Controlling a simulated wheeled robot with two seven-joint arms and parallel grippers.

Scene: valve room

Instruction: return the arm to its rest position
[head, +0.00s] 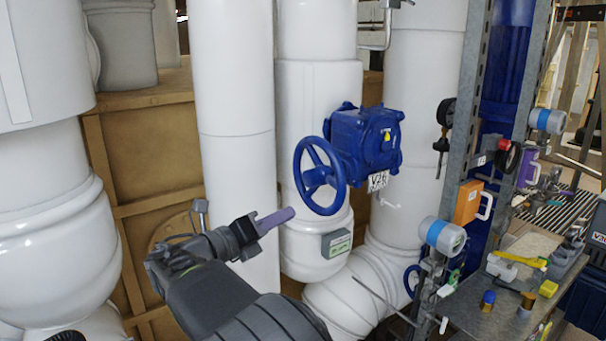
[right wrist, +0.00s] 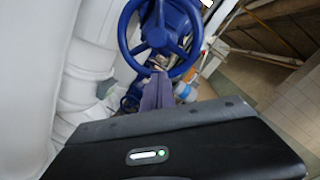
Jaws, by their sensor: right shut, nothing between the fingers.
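My right arm comes in from the bottom of the head view. Its gripper (head: 276,220) has purple-grey fingers that are closed together and hold nothing. The fingertips point right, toward the blue handwheel (head: 297,177) on the blue valve body (head: 365,142). In the picture the tips are a little below and left of the wheel's rim, apart from it. In the right wrist view the shut gripper (right wrist: 157,90) points up at the handwheel (right wrist: 131,47), its tips overlapping the wheel's lower part; I cannot tell the depth gap there. My left gripper is not in view.
Large white pipes (head: 233,80) stand behind and left of my arm. On the right, a metal post (head: 466,110) carries gauges and an orange box (head: 467,202). A cluttered bench (head: 485,318) stands at lower right. A grey label box (head: 337,243) sits below the wheel.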

